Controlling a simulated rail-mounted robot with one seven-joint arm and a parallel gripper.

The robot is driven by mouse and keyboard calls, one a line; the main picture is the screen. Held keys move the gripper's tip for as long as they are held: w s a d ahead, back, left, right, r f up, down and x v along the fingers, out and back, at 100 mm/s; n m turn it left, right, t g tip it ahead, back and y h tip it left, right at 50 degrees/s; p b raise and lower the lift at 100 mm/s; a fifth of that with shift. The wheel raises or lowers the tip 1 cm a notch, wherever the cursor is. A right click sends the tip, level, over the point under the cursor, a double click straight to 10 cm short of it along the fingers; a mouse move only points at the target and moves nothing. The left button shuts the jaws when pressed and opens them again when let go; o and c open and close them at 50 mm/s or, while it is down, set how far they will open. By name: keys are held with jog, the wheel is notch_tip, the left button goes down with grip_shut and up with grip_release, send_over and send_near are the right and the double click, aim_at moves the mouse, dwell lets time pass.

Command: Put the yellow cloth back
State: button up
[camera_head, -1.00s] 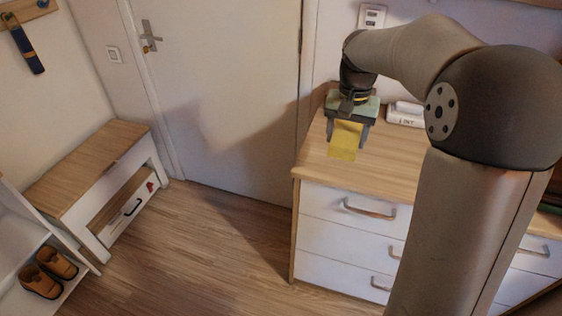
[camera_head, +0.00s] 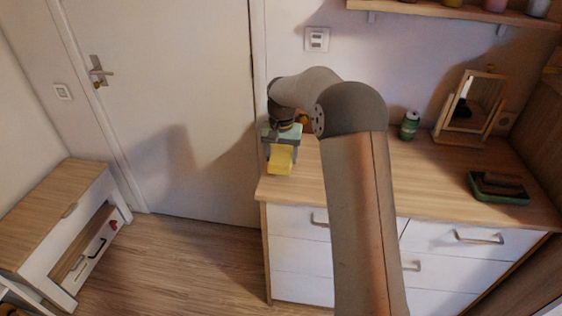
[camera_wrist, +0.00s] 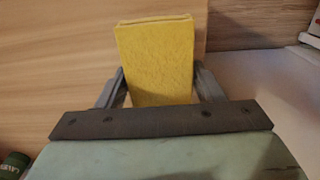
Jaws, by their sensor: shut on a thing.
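The yellow cloth (camera_head: 280,161) is a folded, flat rectangle. My gripper (camera_head: 281,150) is shut on it, over the left end of the dresser top (camera_head: 350,175). In the wrist view the cloth (camera_wrist: 155,58) stands out between the two grey fingers (camera_wrist: 160,88), with a wood surface behind it. I cannot tell whether the cloth touches the dresser top.
On the dresser are a green can (camera_head: 409,126), a small mirror on a wooden stand (camera_head: 466,108) and a green tray (camera_head: 500,197) with dark things in it. A shelf (camera_head: 450,12) hangs above. A low wooden bench (camera_head: 60,215) with a drawer stands left of the door (camera_head: 165,100).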

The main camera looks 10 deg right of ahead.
jog(key=shift+w+f, duration=0.25)
jog(key=shift+f, duration=1.55)
jog(key=shift+f, duration=0.1)
jog(key=shift+f, duration=0.15)
jog(key=o, duration=0.9)
jog(key=shift+o, duration=0.2)
